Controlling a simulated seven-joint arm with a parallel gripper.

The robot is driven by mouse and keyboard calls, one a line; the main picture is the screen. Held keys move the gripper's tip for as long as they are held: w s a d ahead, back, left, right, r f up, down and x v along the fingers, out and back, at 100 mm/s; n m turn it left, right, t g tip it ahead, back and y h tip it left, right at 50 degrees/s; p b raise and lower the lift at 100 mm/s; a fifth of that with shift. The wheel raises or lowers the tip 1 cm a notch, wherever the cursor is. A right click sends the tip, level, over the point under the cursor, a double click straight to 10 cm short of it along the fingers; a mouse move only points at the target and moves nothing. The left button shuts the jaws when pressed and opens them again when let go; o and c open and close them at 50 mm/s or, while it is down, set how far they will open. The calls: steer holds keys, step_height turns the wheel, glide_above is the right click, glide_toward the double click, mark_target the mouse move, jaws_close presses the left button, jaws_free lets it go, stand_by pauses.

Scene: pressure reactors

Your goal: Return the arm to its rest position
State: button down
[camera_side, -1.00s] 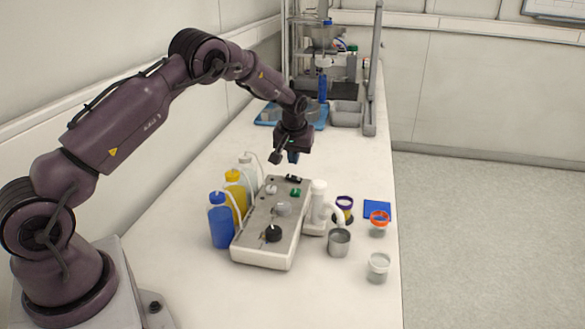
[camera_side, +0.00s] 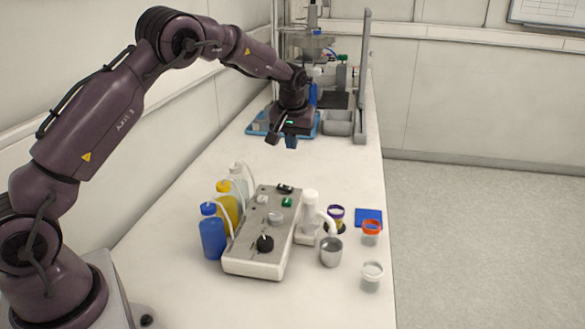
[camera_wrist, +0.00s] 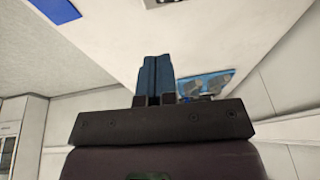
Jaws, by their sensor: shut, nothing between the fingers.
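My gripper (camera_side: 287,141) hangs in the air above the bench, behind the grey control box in the side view and in front of the blue tray. In the wrist view its two blue fingers (camera_wrist: 154,76) are pressed together with nothing between them. My arm is raised and bent, reaching over the bench from the left. The gripper touches nothing.
The control box (camera_side: 249,262) stands mid-bench, with blue (camera_side: 212,238), yellow (camera_side: 227,204) and white (camera_side: 239,181) bottles at its left. A metal cup (camera_side: 331,252) and small jars stand at its right. A blue tray (camera_side: 258,128) and rack (camera_side: 361,80) are behind.

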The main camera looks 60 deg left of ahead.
steer(key=s+d+r+m+t+h, duration=0.1)
steer(key=s+d+r+m, duration=0.2)
steer(key=s+d, duration=0.3)
steer(key=s+d+r+m+t+h, duration=0.1)
steer(key=s+d+r, duration=0.5)
steer(key=s, duration=0.9)
steer(key=s+d+r+m+t, duration=0.1)
steer(key=s+d+r+m, duration=0.3)
steer(key=s, duration=0.7)
steer(key=shift+s+d+r+m+t+h, duration=0.15)
steer(key=shift+d+r+m+t+h, duration=0.2)
steer(key=shift+d+r, duration=0.6)
steer(key=shift+d+f, duration=0.25)
